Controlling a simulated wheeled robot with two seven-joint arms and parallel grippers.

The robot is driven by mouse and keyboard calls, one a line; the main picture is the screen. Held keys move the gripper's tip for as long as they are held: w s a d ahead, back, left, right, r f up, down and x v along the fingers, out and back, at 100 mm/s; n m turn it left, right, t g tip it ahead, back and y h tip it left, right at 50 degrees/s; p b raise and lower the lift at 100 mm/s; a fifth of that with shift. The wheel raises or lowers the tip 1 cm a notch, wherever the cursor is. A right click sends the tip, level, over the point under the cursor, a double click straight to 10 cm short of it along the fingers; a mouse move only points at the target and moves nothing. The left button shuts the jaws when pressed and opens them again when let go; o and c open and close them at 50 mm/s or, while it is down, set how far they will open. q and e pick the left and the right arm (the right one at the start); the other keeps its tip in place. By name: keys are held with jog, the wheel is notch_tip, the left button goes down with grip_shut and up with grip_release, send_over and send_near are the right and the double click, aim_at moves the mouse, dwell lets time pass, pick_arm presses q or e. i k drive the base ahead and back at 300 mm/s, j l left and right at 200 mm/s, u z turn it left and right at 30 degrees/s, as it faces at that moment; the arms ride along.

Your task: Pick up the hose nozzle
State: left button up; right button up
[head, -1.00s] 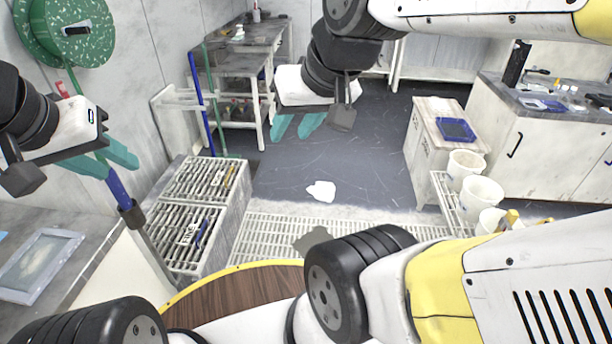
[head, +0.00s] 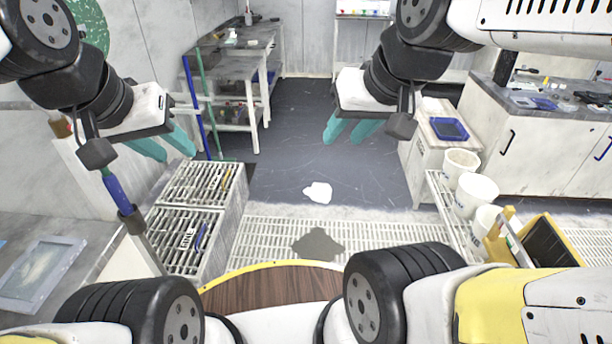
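I cannot pick out the hose nozzle for certain. Part of a green hose reel (head: 90,22) shows on the wall at the upper left, mostly behind my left arm. A small reddish-brown item (head: 60,125) shows at the left wall beside that arm; it is too small to name. My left gripper (head: 178,154) has its teal fingers apart and empty, in front of the left wall and above the slotted racks. My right gripper (head: 343,138) is also open and empty, above the dark floor in the middle.
Slotted racks (head: 228,215) are at the left. White buckets (head: 477,195) stand on a rack at the right, near a yellow bin (head: 540,225).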

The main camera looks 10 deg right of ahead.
aim_at(110, 181)
jog(key=u, duration=0.85)
jog(key=l+u, duration=0.15)
jog(key=u, duration=0.25)
jog(key=i+l+u, duration=0.1)
jog(key=u, duration=0.35)
jog(key=l+u, duration=0.25)
jog(key=u, duration=0.15)
jog(key=l+u, duration=0.2)
jog(key=u, duration=0.25)
jog(key=k+l+u, duration=0.2)
jog(key=l, duration=0.15)
jog(key=l+u, duration=0.15)
jog(key=l, duration=0.2)
jog(key=k+l+u, duration=0.2)
jog(key=l, duration=0.15)
jog(key=k+l, duration=0.2)
jog(key=l, duration=0.2)
